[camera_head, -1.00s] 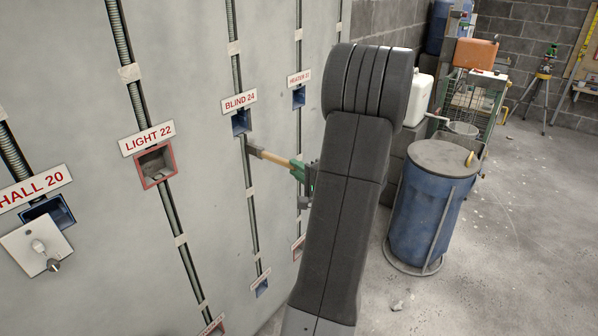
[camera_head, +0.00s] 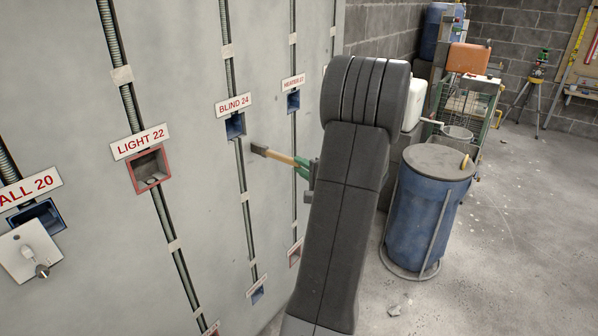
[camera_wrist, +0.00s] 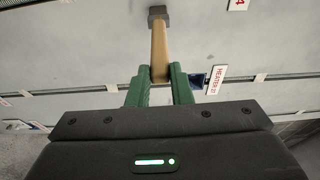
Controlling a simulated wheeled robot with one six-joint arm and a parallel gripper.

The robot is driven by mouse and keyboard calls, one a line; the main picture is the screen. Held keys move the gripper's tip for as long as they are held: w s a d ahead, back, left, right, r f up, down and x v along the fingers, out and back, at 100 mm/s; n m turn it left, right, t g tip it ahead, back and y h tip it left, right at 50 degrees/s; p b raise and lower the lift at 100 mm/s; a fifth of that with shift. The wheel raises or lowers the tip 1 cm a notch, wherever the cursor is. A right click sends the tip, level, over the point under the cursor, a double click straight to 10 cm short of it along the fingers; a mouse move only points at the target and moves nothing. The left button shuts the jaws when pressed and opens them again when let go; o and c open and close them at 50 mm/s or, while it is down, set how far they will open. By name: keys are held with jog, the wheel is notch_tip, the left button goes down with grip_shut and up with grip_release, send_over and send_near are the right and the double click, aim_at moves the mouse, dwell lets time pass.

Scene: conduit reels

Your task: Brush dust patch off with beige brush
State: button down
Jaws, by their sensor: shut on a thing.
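The beige brush has a pale wooden handle (camera_head: 280,158) and a darker, grey-brown head (camera_head: 259,150). My gripper (camera_head: 303,169), with green fingers, is shut on the handle's near end. The brush head points left, to the right of the BLIND 24 conduit and a little below its blue box; I cannot tell its exact distance from the wall. In the wrist view, the brush (camera_wrist: 158,45) sticks straight out between the fingers (camera_wrist: 159,76), its head toward the grey wall. I cannot make out a clear dust patch. My arm hides part of the wall.
The grey wall carries conduits and labelled boxes: LIGHT 22 (camera_head: 149,171) with a red frame, BLIND 24 (camera_head: 235,126), and HEATER (camera_head: 293,102). A white plate (camera_head: 30,252) hangs at the lower left box. A blue drum (camera_head: 425,215) stands right of my arm. Floor beyond it is mostly clear.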

jog(key=shift+s+a+b, duration=1.3)
jog(key=shift+s+b, duration=0.25)
jog(key=shift+s, duration=0.15)
jog(key=w+d, duration=0.1)
jog(key=w+d+b, duration=0.1)
jog(key=w, duration=0.1)
jog(key=shift+w+d, duration=0.3)
jog(key=shift+d, duration=0.05)
jog(key=s+d+b, duration=0.2)
jog(key=s+d, duration=0.3)
jog(key=d, duration=0.2)
jog(key=shift+s+d+b, duration=0.15)
jog(key=shift+s+b, duration=0.05)
jog(key=shift+b, duration=0.15)
dwell(0.9)
